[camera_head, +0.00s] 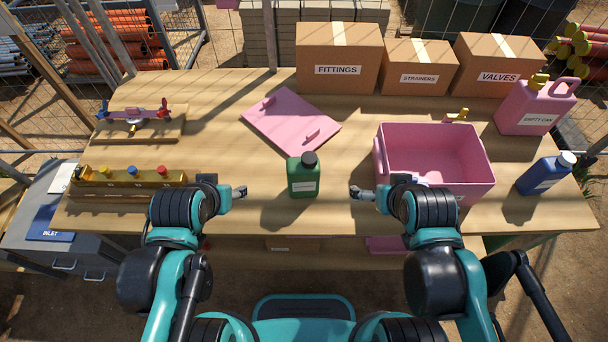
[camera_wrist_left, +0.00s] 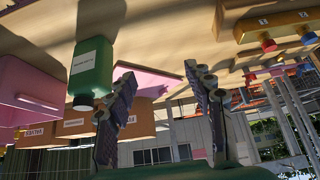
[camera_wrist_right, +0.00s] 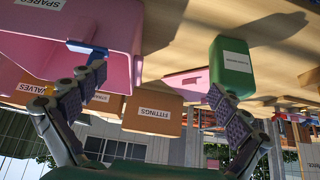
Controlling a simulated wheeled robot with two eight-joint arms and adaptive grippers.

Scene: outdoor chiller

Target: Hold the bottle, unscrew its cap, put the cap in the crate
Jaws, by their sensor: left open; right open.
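The green bottle (camera_head: 302,178) with a black cap (camera_head: 309,159) stands upright on the wooden table, between my two grippers. It also shows in the left wrist view (camera_wrist_left: 93,62) and the right wrist view (camera_wrist_right: 232,66). The pink crate (camera_head: 385,183) stands to the right, its inside looking empty in the head view. My left gripper (camera_head: 240,192) is open and empty, left of the bottle and apart from it. My right gripper (camera_head: 356,191) is open and empty, between the bottle and the crate's left side.
A pink lid (camera_head: 290,120) lies behind the bottle. A blue bottle (camera_head: 543,175) and a pink can (camera_head: 533,110) stand at the right. Cardboard boxes (camera_head: 338,57) line the back. A yellow rack (camera_head: 130,178) and a valve board (camera_head: 137,123) are at the left.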

